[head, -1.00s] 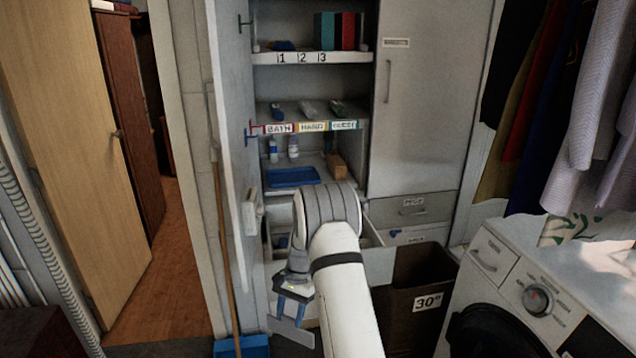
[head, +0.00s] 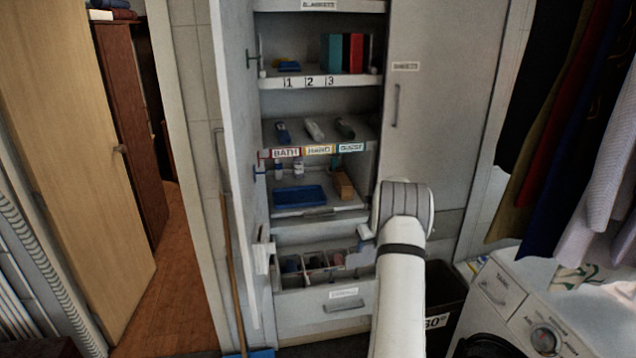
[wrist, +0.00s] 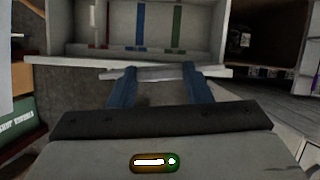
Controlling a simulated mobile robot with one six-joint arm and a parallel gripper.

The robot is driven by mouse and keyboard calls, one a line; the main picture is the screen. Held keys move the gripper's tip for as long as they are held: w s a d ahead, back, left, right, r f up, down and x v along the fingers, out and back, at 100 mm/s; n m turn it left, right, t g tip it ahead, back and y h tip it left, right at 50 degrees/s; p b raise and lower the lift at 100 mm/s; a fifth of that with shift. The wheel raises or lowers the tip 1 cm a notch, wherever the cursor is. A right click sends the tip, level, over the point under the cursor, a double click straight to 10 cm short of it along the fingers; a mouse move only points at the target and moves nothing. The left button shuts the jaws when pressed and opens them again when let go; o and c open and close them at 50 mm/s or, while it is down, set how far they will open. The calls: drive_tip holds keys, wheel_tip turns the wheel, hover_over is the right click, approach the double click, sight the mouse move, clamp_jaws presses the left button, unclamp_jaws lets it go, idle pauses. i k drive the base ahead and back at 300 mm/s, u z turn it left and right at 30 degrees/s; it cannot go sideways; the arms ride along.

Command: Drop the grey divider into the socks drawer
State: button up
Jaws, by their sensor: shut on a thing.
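The grey divider (head: 359,258) is a thin flat plate at the right end of the open drawer (head: 345,309) in the head view. The drawer has a pale front with a small label that I cannot read, and inner walls separate small coloured items. My gripper (wrist: 160,82) shows blue fingers in the wrist view, shut on the divider (wrist: 150,74). There the divider lies across the fingertips, close to the drawer's pale edge (wrist: 75,61); I cannot tell whether they touch. In the head view my arm hides most of the gripper and the drawer's right end.
A shelf with a blue tray (head: 300,196) is above the drawer. The open cabinet door (head: 237,170) stands to the left, with a broom handle (head: 232,270) beside it. A dark bin (head: 445,300) and a washing machine (head: 530,305) are to the right.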

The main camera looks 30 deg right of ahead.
sight(328, 264)
drive_tip(key=i, duration=1.25)
drive_tip(key=z, duration=0.05)
